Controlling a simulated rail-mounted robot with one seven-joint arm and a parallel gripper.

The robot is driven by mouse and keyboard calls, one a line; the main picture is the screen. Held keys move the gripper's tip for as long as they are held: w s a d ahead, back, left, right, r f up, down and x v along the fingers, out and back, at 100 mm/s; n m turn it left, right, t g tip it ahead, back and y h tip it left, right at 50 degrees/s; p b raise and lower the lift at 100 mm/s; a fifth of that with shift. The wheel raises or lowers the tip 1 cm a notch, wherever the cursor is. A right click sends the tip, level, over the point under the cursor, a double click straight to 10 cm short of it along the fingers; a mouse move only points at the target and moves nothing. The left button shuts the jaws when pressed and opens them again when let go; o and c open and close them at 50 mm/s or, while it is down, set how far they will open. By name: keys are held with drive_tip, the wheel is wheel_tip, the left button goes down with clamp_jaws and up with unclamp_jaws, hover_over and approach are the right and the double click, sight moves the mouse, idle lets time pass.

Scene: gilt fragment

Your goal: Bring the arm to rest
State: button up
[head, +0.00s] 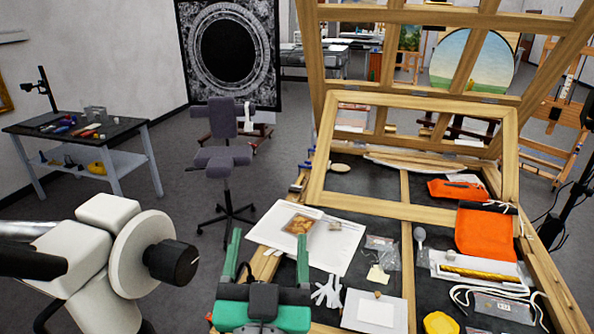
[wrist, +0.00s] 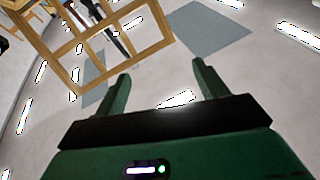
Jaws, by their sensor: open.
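My gripper (head: 269,238) is at the lower middle of the head view, with its green fingers spread and nothing between them. It stands at the left front edge of the wooden work table, left of the white gloves. I cannot tell its exact height above the table. In the wrist view my gripper (wrist: 160,72) is also open and empty, its fingers pointing up the picture towards the pale ceiling with lights. A wooden lattice frame (wrist: 100,40) shows beyond the left finger.
A raised wooden lattice (head: 410,98) stands behind. A grey chair (head: 222,160) and side table (head: 80,139) stand left.

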drive_tip(key=s+d+r+n+t, duration=0.2)
drive_tip(key=s+d+r+t, duration=0.15)
drive_tip(key=s+r, duration=1.15)
wheel_tip(320, 180, up, 16)
drive_tip(key=y+p, duration=0.1)
drive_tip(key=p, duration=1.2)
drive_tip(key=shift+w+f+p, duration=0.25)
drive_tip(key=shift+w+p, duration=0.1)
drive_tip(key=shift+w, duration=0.1)
